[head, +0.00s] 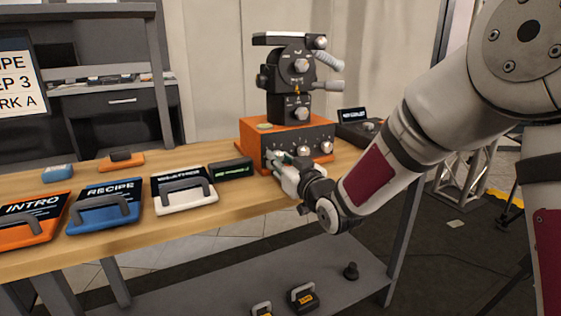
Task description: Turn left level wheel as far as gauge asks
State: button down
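An orange box (250,140) with a dark front panel stands on the wooden bench and carries a black pan head (296,70). A row of small wheels runs along its front; a middle wheel (303,151) and a right wheel (326,147) show. My gripper (275,158) reaches the panel's left end, its fingertips at the left wheel, which they mostly hide. I cannot tell whether the fingers are closed on it. A small black display (231,169) with green marks, possibly the gauge, sits left of the box; its reading is too small to make out.
Handled cases stand along the bench: orange INTRO (30,228), blue RECIPE (103,213) and white (184,197). A dark device (357,128) stands right of the box. A lower shelf (200,289) holds small items. My arm fills the right side.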

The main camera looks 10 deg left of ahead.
jog(key=shift+m, duration=0.3)
jog(key=m+b, duration=0.1)
jog(key=m, duration=0.2)
jog(key=shift+m, duration=0.4)
jog(key=m, duration=0.4)
jog(key=shift+m, duration=0.3)
jog(key=m+p, duration=0.1)
jog(key=m, duration=0.3)
jog(key=shift+a+r, duration=0.1)
jog(key=shift+r, duration=0.05)
jog(key=m+p, duration=0.1)
jog(key=m, duration=0.3)
jog(key=shift+m+p, duration=0.4)
jog(key=c, duration=1.3)
grip_release()
